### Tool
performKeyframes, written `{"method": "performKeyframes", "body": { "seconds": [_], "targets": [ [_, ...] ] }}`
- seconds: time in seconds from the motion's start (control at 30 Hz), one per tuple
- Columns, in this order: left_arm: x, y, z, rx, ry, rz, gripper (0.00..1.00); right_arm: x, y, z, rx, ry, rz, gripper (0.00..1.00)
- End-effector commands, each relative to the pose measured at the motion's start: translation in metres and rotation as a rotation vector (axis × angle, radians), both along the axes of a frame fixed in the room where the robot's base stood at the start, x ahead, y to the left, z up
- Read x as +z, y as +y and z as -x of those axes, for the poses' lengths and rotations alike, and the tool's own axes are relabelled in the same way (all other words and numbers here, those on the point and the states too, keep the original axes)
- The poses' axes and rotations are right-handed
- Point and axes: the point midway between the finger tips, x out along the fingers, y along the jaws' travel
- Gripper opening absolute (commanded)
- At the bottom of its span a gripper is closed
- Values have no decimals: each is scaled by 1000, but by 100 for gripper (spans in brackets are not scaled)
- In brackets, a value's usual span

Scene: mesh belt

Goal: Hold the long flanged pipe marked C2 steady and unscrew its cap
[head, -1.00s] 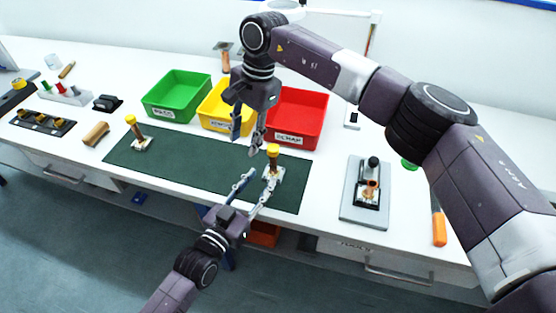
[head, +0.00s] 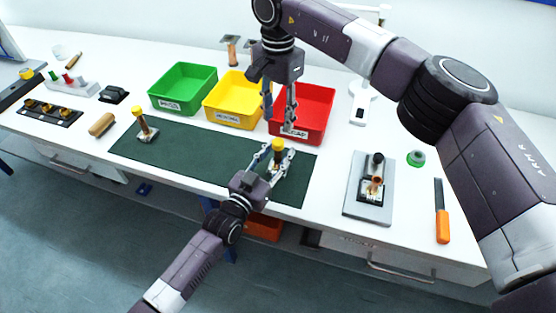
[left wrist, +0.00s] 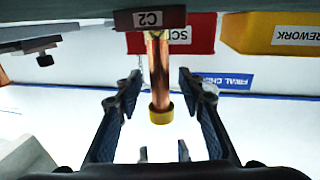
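The long flanged pipe marked C2 (head: 277,160) stands upright on the right part of the green mat (head: 200,158). Its yellow cap (head: 278,144) is on top. The left wrist view shows it upside down, with the copper pipe (left wrist: 158,75), the yellow cap (left wrist: 160,114) and the C2 label (left wrist: 148,19) on its base. My left gripper (head: 279,160) is open, one finger on each side of the pipe, with gaps visible in the left wrist view (left wrist: 160,110). My right gripper (head: 279,117) is open and empty above the cap, in front of the bins.
Green (head: 182,107), yellow (head: 231,121) and red (head: 318,135) bins stand behind the mat. Another yellow-capped pipe (head: 146,127) stands at the mat's left. A grey fixture plate (head: 355,205) and an orange-handled tool (head: 442,226) lie to the right. The mat's middle is clear.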

Motion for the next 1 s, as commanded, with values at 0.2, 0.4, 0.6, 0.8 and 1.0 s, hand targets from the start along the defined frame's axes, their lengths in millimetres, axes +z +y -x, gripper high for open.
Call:
{"method": "performKeyframes", "body": {
  "seconds": [0.2,0.4,0.6,0.8,1.0],
  "targets": [
    [0,0,0,0,0,0,33,0,0,0,0,0,0,37],
    [0,0,0,0,0,0,11,0,0,0,0,1,-1,37],
    [0,0,0,0,0,0,0,0,0,0,0,1,-1,37],
    [0,0,0,0,0,0,0,0,0,0,0,0,0,37],
    [0,0,0,0,0,0,0,0,0,0,-81,1,-1,37]
  ]
}}
